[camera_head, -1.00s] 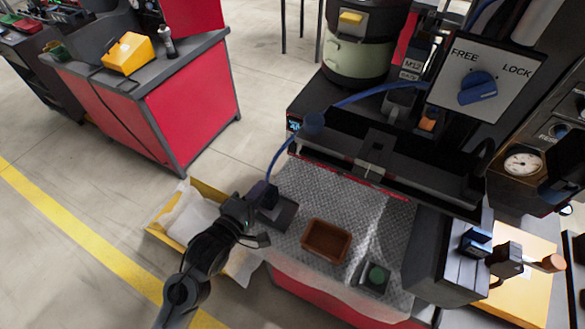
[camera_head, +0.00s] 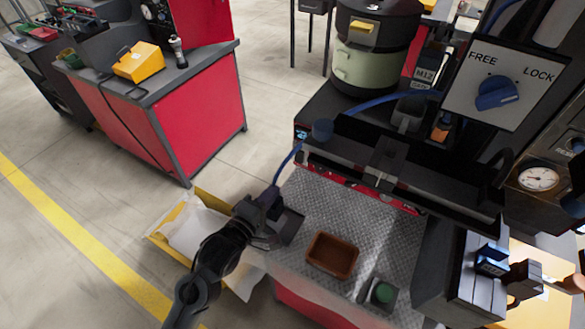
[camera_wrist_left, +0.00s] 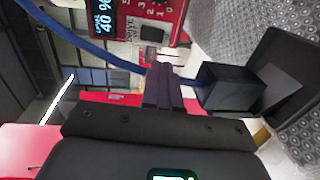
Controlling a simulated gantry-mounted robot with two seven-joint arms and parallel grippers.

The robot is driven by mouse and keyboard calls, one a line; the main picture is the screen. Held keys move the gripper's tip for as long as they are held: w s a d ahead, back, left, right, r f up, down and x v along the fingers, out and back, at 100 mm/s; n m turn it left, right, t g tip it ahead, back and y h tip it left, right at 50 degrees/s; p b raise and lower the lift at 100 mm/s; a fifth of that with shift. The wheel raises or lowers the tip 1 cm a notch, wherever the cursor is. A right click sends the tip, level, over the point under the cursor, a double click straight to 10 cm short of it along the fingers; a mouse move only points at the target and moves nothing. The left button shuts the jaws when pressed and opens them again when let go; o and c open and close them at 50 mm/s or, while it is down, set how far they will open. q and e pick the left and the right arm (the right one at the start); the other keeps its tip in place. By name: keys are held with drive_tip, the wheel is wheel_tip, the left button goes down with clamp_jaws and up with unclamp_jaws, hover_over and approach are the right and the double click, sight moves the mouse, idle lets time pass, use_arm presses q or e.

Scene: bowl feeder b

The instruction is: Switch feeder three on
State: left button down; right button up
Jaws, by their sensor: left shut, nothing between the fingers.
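In the head view my left gripper (camera_head: 264,222) is low at the left end of the feeder bench, beside a small black block with a blue hose. In the left wrist view its dark fingers (camera_wrist_left: 163,88) are shut and empty. They point toward a red control panel (camera_wrist_left: 162,18) with a lit display reading 40 %, a numbered dial and a small black switch (camera_wrist_left: 151,33). Fingers and panel look apart. The black block (camera_wrist_left: 232,88) is right of the fingers. The feeder bowl (camera_head: 376,45), dark above pale green, stands at the back. No feeder number is readable. My right gripper is out of view.
A FREE/LOCK panel (camera_head: 512,75) stands at the upper right. The blue hose (camera_head: 287,164) runs near my gripper. A yellow crate (camera_head: 157,238) is on the floor.

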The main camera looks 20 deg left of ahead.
sight(298, 161)
use_arm(q)
drive_tip(key=w, duration=0.3)
drive_tip(key=w+d+f+b, duration=0.1)
drive_tip(key=w, duration=0.3)
drive_tip(key=w+b, duration=0.1)
drive_tip(key=w, duration=0.3)
drive_tip(key=shift+w+d+f, duration=0.1)
drive_tip(key=shift+d+f, duration=0.1)
drive_tip(key=shift+d, duration=0.15)
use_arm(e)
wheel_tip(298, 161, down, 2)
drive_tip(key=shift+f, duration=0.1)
